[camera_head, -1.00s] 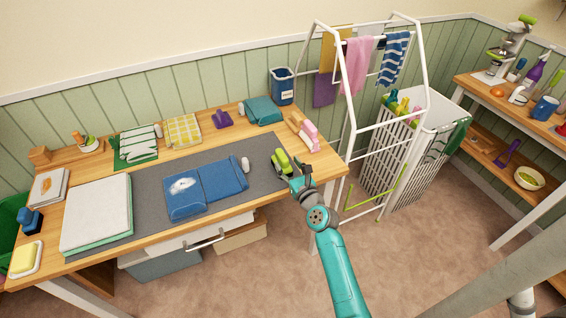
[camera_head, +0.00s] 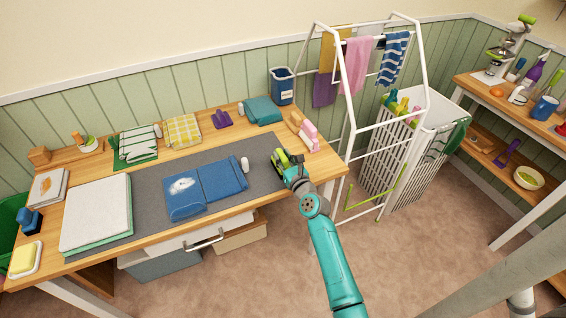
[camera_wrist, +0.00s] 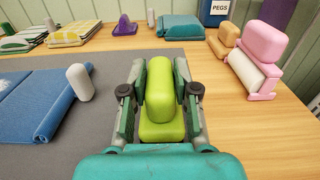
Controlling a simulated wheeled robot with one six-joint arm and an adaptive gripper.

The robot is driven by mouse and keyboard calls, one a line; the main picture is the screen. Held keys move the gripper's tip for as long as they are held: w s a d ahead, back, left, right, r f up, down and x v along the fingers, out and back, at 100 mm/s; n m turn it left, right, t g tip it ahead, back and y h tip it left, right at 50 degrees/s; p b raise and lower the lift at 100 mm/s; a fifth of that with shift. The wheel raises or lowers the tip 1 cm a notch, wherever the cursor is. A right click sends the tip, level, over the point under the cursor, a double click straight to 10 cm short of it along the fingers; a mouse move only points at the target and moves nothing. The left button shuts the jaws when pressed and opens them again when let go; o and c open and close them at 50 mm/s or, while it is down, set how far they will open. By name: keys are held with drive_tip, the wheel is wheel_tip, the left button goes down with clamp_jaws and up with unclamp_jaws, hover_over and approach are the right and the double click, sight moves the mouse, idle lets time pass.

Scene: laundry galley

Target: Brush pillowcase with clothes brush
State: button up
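A lime green brush (camera_wrist: 160,88), which looks like the clothes brush, stands near the right end of the grey mat; it also shows in the head view (camera_head: 281,158). My gripper (camera_wrist: 160,70) is around it, one finger on each side. The fingers look open, with narrow gaps beside the brush; contact is hard to make out. The blue folded pillowcase (camera_head: 208,187) lies on the mat to the left, with a white fuzzy patch (camera_head: 183,185) on its left part. Its right edge also shows in the wrist view (camera_wrist: 40,110).
A small white rounded object (camera_head: 245,163) stands at the pillowcase's right edge. Pink (camera_wrist: 258,60) and orange (camera_wrist: 224,40) handled tools stand to the right of the brush. Folded cloths line the table's back. A white drying rack (camera_head: 349,100) stands right of the table.

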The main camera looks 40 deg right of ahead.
drive_tip(key=shift+o, duration=0.4)
clamp_jaws()
drive_tip(key=shift+r, duration=2.55)
